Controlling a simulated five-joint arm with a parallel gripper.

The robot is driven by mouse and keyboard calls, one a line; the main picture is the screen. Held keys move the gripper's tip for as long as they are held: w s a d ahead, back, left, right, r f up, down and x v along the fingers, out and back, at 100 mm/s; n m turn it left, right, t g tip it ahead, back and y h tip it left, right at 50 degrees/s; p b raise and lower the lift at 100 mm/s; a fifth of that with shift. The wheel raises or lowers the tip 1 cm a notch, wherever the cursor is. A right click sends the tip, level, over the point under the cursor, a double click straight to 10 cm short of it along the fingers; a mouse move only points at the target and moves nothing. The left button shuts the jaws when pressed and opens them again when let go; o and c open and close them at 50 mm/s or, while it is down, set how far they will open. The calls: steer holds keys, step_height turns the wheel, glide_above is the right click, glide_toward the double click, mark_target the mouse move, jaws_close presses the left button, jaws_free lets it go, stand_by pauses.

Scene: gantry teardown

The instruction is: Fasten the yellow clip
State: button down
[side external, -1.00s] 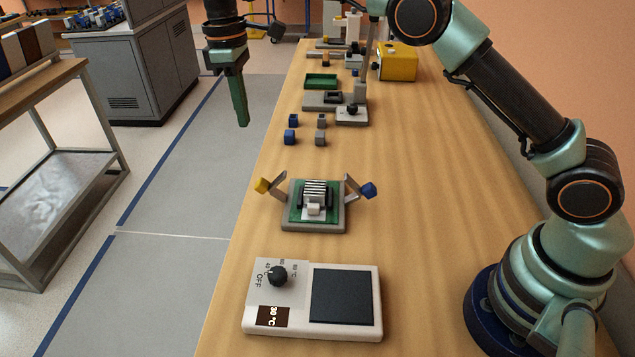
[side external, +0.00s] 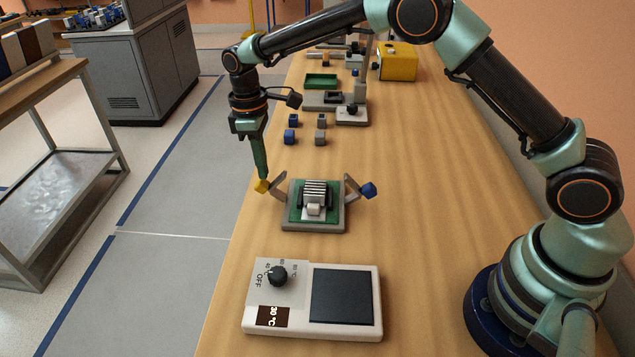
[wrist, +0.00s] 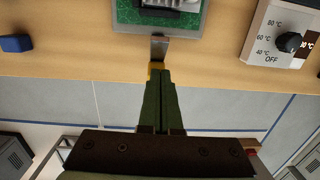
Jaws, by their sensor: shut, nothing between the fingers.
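The yellow clip tip (side external: 262,186) is on the end of a grey lever that leans out to the left from the board fixture (side external: 313,226). A blue-tipped lever (side external: 369,190) leans out on the fixture's right side. A heatsink (side external: 315,190) sits on the green board in the middle. My gripper (side external: 261,177) is shut and empty, pointing down, its fingertips at the yellow tip. In the wrist view my closed fingers (wrist: 160,74) partly cover the yellow tip (wrist: 156,66), and the grey lever (wrist: 159,48) runs up to the fixture. Whether they touch is unclear.
A hotplate with a dial (side external: 277,275) and dark plate stands in front of the fixture. Several small blue and grey cubes (side external: 291,137) lie behind it, then a green tray (side external: 321,81). The table's left edge is close to the yellow tip.

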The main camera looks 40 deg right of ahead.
mark_target(281, 176)
steer(key=shift+s+d+f, duration=0.45)
steer(key=shift+d+f, duration=0.05)
steer(key=shift+s+d+r+t, duration=0.15)
steer(key=shift+s+d+t, duration=0.3)
steer(key=shift+t, duration=0.25)
stand_by(0.5)
steer(key=shift+s+d+r+t+y, duration=0.1)
steer(key=shift+s+d+t+y, duration=0.2)
steer(key=shift+s+d+t, duration=0.25)
steer(key=shift+s+d, duration=0.55)
steer(key=shift+s, duration=0.05)
stand_by(0.3)
